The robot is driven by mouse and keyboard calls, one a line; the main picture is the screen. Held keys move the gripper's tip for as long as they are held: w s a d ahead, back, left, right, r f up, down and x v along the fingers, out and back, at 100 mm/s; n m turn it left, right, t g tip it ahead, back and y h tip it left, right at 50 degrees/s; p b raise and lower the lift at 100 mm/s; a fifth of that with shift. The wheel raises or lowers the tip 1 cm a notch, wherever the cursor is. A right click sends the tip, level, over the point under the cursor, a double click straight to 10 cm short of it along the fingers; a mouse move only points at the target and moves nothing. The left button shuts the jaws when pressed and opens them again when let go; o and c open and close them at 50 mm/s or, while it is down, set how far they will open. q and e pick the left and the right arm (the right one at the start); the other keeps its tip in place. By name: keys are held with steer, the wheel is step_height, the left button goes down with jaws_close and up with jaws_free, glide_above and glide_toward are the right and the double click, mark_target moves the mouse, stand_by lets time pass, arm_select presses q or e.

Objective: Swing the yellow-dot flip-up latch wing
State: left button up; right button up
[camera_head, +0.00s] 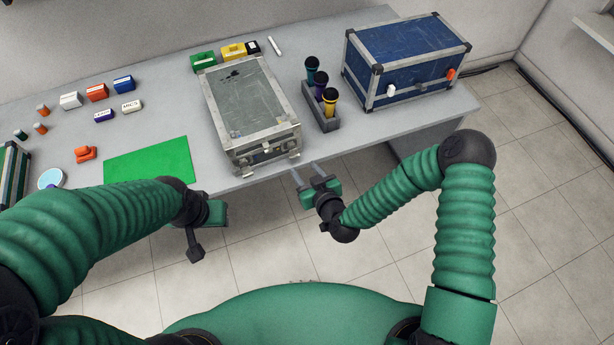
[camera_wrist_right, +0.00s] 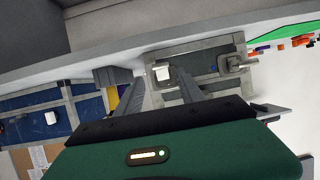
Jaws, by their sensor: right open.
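A grey case (camera_head: 240,95) with a scuffed lid and pale metal edges lies at the table's front edge. Its front face (camera_head: 262,157) carries small latches; one metal latch (camera_wrist_right: 237,63) shows right of the fingers in the right wrist view. A small white piece (camera_wrist_right: 162,73) shows between the fingertips there. I cannot make out a yellow dot on any latch. My right gripper (camera_head: 307,172) is open and empty, just in front of the case's right front corner; its fingers also show in the wrist view (camera_wrist_right: 162,82). My left gripper (camera_head: 216,212) hangs before the table edge, its fingers unclear.
A holder (camera_head: 321,112) with several microphones stands right of the case. A blue case (camera_head: 405,58) sits farther right. A green mat (camera_head: 150,160) and several small coloured boxes lie to the left. The floor before the table is clear.

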mark_target(295, 157)
steer(key=b+x, duration=0.1)
steer(key=x, duration=0.1)
steer(key=b+x, duration=0.1)
steer(key=x, duration=0.2)
steer(key=b+x, duration=0.2)
steer(key=shift+w+a+f, duration=0.1)
steer(key=shift+w+f, duration=0.15)
steer(key=shift+f, duration=0.15)
steer(key=shift+s+r, duration=0.1)
steer(key=shift+r, duration=0.15)
steer(key=shift+c, duration=1.2)
steer(key=c, duration=0.6)
steer(key=shift+s+r+p, duration=0.25)
steer(key=shift+s+p, duration=0.1)
steer(key=shift+p, duration=0.3)
steer(key=shift+c, duration=0.2)
